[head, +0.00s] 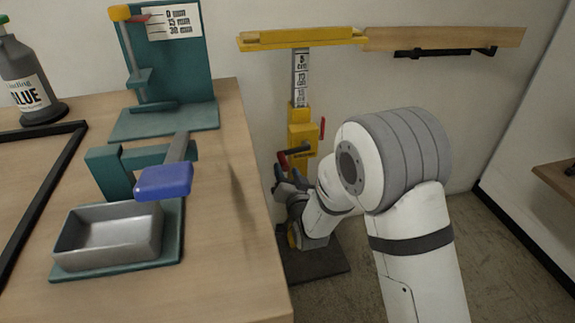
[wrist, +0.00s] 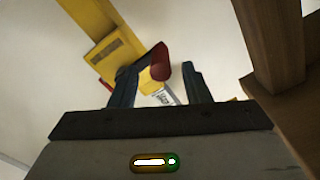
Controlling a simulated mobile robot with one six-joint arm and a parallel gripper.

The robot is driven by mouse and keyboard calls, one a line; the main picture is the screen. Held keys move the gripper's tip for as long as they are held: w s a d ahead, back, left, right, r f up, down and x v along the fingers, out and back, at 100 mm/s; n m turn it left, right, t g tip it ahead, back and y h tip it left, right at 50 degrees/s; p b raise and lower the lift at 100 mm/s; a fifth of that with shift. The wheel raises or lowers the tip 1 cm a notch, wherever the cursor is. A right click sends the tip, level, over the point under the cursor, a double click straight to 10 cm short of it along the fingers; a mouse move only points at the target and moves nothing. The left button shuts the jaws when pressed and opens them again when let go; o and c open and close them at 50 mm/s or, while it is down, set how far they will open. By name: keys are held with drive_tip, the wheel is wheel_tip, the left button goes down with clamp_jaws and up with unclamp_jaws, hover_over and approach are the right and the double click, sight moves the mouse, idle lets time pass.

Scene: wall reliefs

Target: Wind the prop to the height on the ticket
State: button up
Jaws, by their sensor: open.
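The prop (head: 302,135) is a yellow stand with a pale scale strip (head: 300,75) marked in cm on its column. Its yellow top bar (head: 300,38) is at the left end of a wooden wall shelf (head: 450,38). A dark crank with a red knob (head: 283,160) sits low on the yellow housing. My gripper (head: 289,184) is open just below the crank. In the wrist view, a red grip (wrist: 160,60) shows around the space between the open fingers (wrist: 160,72); contact cannot be told. I cannot make out a height ticket.
A wooden bench (head: 235,220) stands left of the prop. It carries a teal gauge with a mm card (head: 172,20), a teal press with a blue handle (head: 163,183), a grey tray (head: 70,240) and a glue bottle (head: 30,85). A small red lever (head: 322,128) is on the housing's right side.

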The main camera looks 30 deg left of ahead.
sight(281, 154)
drive_tip(key=x, duration=0.5)
drive_tip(key=shift+b, duration=0.35)
clamp_jaws()
drive_tip(key=shift+d+f, duration=0.1)
drive_tip(key=shift+d, duration=0.3)
drive_tip(key=shift+a, duration=0.25)
